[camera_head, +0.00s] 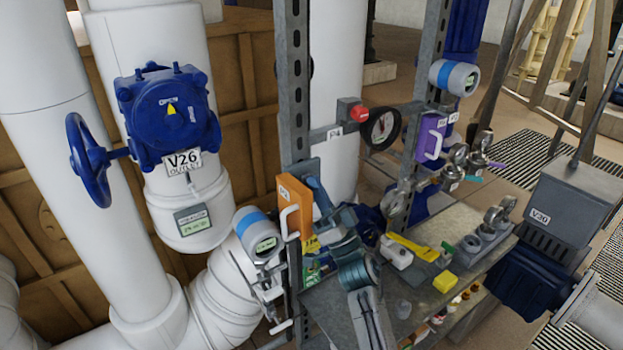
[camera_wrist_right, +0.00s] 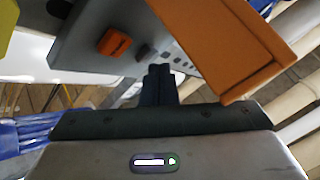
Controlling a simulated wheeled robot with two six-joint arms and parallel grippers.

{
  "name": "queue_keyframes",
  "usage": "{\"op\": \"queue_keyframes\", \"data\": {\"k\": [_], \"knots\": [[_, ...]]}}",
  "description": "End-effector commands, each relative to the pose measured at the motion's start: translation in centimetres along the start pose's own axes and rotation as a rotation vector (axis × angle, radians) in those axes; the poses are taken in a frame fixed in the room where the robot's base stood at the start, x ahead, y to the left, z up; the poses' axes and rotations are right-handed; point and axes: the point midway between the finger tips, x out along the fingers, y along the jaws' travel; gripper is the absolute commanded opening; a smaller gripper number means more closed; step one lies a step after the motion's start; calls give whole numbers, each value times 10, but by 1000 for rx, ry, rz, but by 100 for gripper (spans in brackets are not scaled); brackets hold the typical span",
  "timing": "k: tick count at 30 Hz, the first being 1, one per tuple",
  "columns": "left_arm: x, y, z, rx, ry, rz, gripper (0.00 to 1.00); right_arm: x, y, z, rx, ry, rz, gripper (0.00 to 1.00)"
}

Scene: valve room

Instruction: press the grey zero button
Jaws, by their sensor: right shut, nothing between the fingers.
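My right gripper (camera_head: 316,188) is beside the orange box on the upright post in the head view. In the right wrist view its dark fingers (camera_wrist_right: 158,75) are shut together with nothing between them, pointing toward a grey plate (camera_wrist_right: 150,30). A small orange block (camera_wrist_right: 115,43) sits on this plate, left of the fingertips. My left gripper is not in view.
The orange box (camera_head: 294,205) with a white handle is close by the right gripper, and shows large in the wrist view (camera_wrist_right: 225,45). A blue-banded gauge (camera_head: 257,236) hangs at its left. A cluttered bench (camera_head: 335,308) lies below, with a yellow block (camera_head: 445,281).

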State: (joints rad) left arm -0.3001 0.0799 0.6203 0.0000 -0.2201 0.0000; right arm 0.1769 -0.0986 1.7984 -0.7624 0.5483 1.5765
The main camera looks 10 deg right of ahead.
Motion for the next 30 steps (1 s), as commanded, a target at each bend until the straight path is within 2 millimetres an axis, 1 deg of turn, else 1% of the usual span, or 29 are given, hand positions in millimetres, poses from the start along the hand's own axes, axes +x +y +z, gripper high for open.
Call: {"op": "queue_keyframes", "data": {"k": [6, 16, 20, 30], "knots": [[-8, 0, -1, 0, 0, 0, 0, -7, -5, 0, -2, -2, 4, 0], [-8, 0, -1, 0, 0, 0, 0, -10, -6, 1, -1, -3, 3, 0], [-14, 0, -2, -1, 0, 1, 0, -16, -11, -5, -1, -4, 2, 0], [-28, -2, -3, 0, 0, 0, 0, -39, -28, -23, -1, -3, 1, 0]]}}
